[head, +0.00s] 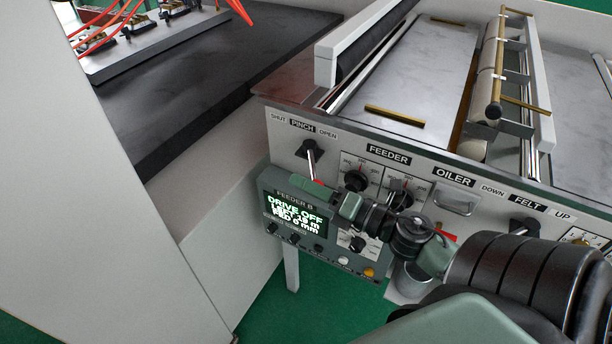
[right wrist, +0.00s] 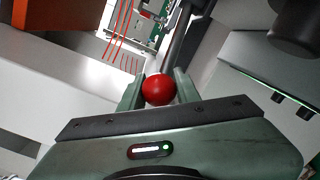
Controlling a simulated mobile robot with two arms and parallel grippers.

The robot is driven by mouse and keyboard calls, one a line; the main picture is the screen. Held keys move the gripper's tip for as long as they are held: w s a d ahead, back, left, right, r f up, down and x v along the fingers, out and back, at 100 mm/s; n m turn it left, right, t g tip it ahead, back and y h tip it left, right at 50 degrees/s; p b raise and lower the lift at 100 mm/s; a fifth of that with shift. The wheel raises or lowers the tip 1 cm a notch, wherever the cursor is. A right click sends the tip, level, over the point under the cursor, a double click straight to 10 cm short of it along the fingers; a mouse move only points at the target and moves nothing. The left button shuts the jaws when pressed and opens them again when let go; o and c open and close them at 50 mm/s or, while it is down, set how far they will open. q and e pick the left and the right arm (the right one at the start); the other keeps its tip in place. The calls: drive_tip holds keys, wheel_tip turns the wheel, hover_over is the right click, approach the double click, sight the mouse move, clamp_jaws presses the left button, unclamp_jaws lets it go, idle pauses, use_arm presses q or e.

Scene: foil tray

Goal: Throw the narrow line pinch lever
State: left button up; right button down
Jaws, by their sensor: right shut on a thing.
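The pinch lever (head: 310,151) is on the front panel under a PINCH label, with SHUT to its left and OPEN to its right. My right gripper (head: 316,184) is at the lever's lower end, where a bit of red knob shows. In the right wrist view the red knob (right wrist: 157,90) sits between the two fingers of my right gripper (right wrist: 157,88), which is shut on it. The dark shaft (right wrist: 181,45) runs up from the knob. My left gripper is out of view.
The feeder display box (head: 297,212) reads DRIVE OFF and sits just below my gripper. FEEDER dials (head: 356,181) are close to the right. The felt lever (head: 524,228) is farther right. A pale slanted housing (head: 95,190) fills the left side.

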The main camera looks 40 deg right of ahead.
drive_tip(key=shift+a, duration=0.1)
drive_tip(key=c, duration=1.1)
unclamp_jaws()
drive_tip(key=shift+s, duration=0.1)
drive_tip(key=shift+o, duration=0.4)
drive_tip(key=shift+s+r, duration=0.2)
drive_tip(key=shift+s+f, duration=0.1)
drive_tip(key=shift+f, duration=0.1)
drive_tip(key=b+v, duration=0.2)
drive_tip(key=v, duration=0.5)
drive_tip(key=shift+s+r, duration=0.2)
drive_tip(key=shift+s, duration=0.05)
